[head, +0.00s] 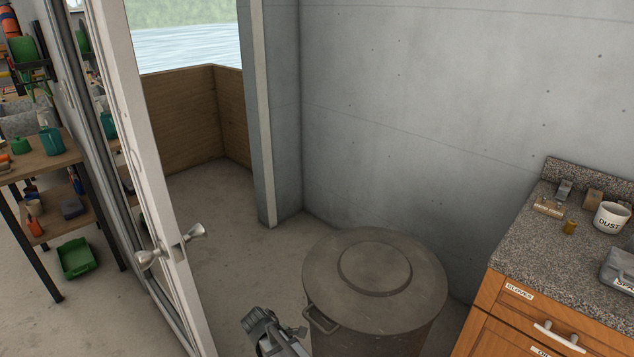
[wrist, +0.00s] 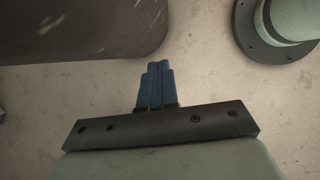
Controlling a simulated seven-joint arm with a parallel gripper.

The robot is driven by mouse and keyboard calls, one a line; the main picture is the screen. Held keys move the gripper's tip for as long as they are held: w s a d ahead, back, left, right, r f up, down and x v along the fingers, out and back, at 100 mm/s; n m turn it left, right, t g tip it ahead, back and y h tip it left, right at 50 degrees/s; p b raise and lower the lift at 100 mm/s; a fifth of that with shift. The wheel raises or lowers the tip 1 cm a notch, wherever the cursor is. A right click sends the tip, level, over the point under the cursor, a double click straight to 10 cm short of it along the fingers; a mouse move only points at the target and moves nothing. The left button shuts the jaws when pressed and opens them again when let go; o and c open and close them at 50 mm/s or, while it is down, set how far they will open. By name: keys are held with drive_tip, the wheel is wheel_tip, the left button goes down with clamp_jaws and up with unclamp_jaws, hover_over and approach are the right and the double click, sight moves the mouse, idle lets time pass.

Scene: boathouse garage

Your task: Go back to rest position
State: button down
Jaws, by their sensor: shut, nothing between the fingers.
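My gripper (wrist: 159,68) shows in the wrist view with its blue fingers together and nothing between them. It is over bare concrete floor, beside a dark, scratched, rounded surface at the upper left that looks like part of the metal bin. In the head view, a dark grey part of my arm shows at the bottom edge, just left of the lidded round metal bin (head: 375,262). The blue fingers cannot be made out there.
A white-framed door (head: 150,150) with a round-knobbed handle stands open at left. A workbench (head: 45,165) is at far left. Bare floor (head: 225,220) lies beyond the doorway.

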drive_tip(key=s+d+f+m+g, duration=0.3)
drive_tip(key=s+d+f+m, duration=0.3)
drive_tip(key=d+f, duration=0.4)
drive_tip(key=s+d+f+m+g+y, duration=0.1)
drive_tip(key=s+d+f+m+y, duration=0.1)
drive_tip(key=s, duration=0.6)
drive_tip(key=s+d+f+m+g+y, duration=0.2)
drive_tip(key=s+d+f+m, duration=0.1)
drive_tip(key=s+d+m, duration=0.3)
drive_tip(key=s+d+f+m+g+y, duration=0.1)
drive_tip(key=s+d+f+m, duration=0.2)
drive_tip(key=s, duration=0.8)
drive_tip(key=shift+d+f+m+g+y, duration=0.3)
drive_tip(key=shift+d+m+g+y, duration=0.1)
drive_tip(key=shift+d+m, duration=0.75)
